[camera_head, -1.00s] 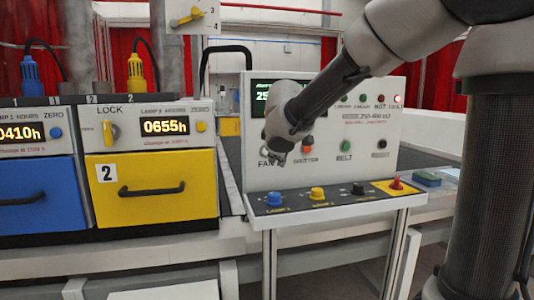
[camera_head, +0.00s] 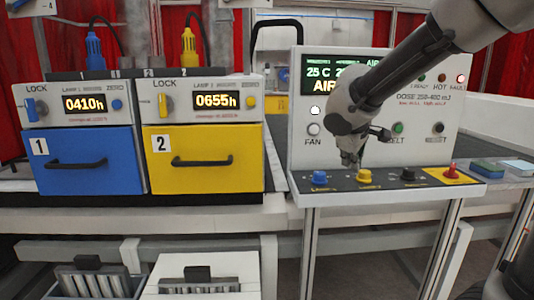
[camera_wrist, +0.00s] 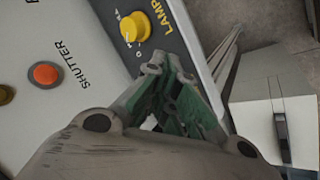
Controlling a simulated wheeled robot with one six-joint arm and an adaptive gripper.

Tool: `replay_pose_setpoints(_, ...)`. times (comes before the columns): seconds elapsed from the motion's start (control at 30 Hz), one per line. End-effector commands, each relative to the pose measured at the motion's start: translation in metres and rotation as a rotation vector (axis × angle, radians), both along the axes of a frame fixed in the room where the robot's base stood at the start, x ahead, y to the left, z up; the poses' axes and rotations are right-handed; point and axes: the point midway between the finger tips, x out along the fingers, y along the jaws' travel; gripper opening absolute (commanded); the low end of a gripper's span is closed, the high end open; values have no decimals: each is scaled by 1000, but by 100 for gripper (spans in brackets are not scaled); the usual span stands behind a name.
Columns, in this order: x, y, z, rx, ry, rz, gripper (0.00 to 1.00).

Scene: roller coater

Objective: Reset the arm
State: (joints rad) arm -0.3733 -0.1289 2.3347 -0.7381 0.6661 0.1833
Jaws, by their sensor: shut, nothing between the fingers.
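My gripper (camera_head: 350,160) is shut and empty, pointing down in front of the control panel (camera_head: 470,115). In the head view its tips are just above the yellow knob (camera_head: 364,176) on the sloped ledge; I cannot tell whether they touch it. In the wrist view the green-padded fingers (camera_wrist: 165,95) are together, with the yellow lamp knob (camera_wrist: 134,27) beyond them, apart in the picture. The orange shutter button (camera_wrist: 45,74) shows at the left there. In the head view my arm hides part of the panel, including the shutter button.
Blue (camera_head: 90,170) and yellow (camera_head: 205,165) drawers stand left of the panel. The ledge also holds a blue knob (camera_head: 319,178), a black knob (camera_head: 408,174) and a red switch (camera_head: 453,170). Two bins of plates (camera_head: 95,283) (camera_head: 200,287) sit below.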

Motion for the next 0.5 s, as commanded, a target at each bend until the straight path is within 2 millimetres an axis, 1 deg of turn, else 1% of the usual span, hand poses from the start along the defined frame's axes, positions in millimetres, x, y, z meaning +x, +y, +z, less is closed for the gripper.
replay_pose_setpoints(0.03,-30,-19,-3,36,41,-72,0)
replay_pose_setpoints(0.07,-50,-29,-6,63,70,-120,0)
replay_pose_setpoints(0.1,-78,-42,-10,109,107,-184,0)
replay_pose_setpoints(0.13,-100,-50,-13,148,133,-234,0)
replay_pose_setpoints(0.17,-123,-56,-15,193,156,-282,0)
replay_pose_setpoints(0.2,-153,-62,-19,259,181,-343,0)
replay_pose_setpoints(0.3,-208,-66,-23,410,199,-462,0)
replay_pose_setpoints(0.4,-237,-67,-20,519,157,-539,0)
replay_pose_setpoints(0.5,-247,-76,-11,555,89,-575,0)
